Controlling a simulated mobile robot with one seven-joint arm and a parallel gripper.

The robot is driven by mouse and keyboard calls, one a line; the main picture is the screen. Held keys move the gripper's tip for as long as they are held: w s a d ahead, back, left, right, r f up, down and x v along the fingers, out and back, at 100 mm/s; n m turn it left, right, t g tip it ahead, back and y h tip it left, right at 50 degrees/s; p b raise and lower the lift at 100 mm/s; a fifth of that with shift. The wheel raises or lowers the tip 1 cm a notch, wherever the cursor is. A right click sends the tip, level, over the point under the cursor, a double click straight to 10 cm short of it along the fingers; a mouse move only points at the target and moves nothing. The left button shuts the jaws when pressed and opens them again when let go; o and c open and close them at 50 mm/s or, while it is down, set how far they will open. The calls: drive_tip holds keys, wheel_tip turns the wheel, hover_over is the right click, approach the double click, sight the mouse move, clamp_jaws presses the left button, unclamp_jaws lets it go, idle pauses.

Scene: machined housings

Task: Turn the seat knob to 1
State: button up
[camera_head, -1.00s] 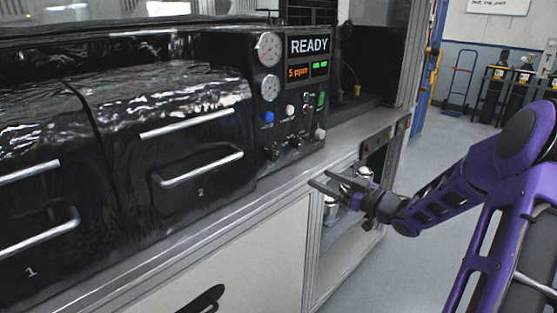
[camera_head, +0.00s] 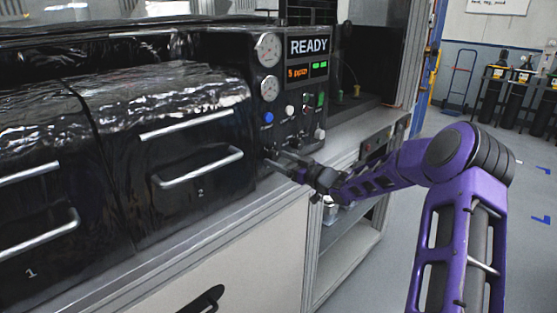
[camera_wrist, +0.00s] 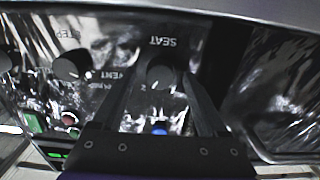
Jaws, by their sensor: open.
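The seat knob (camera_wrist: 161,72) is a dark round knob under the label SEAT, which appears upside down in the wrist view. My gripper (camera_wrist: 165,82) is open, with one finger on each side of the knob in that picture. I cannot tell whether the fingers touch it. Small white marks show by the knob, but its setting is not readable. In the head view my gripper (camera_head: 276,163) is at the lower left of the black control panel (camera_head: 293,99) and mostly hides the seat knob.
A second knob labelled STEP (camera_wrist: 68,68) is to the left in the wrist view. Two gauges (camera_head: 268,50) and a READY display (camera_head: 309,46) are above. A drawer handle (camera_head: 200,168) is close left of my gripper. The ledge (camera_head: 235,205) runs below.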

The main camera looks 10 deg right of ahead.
drive_tip(key=shift+w+a, duration=0.2)
drive_tip(key=shift+w, duration=0.1)
clamp_jaws()
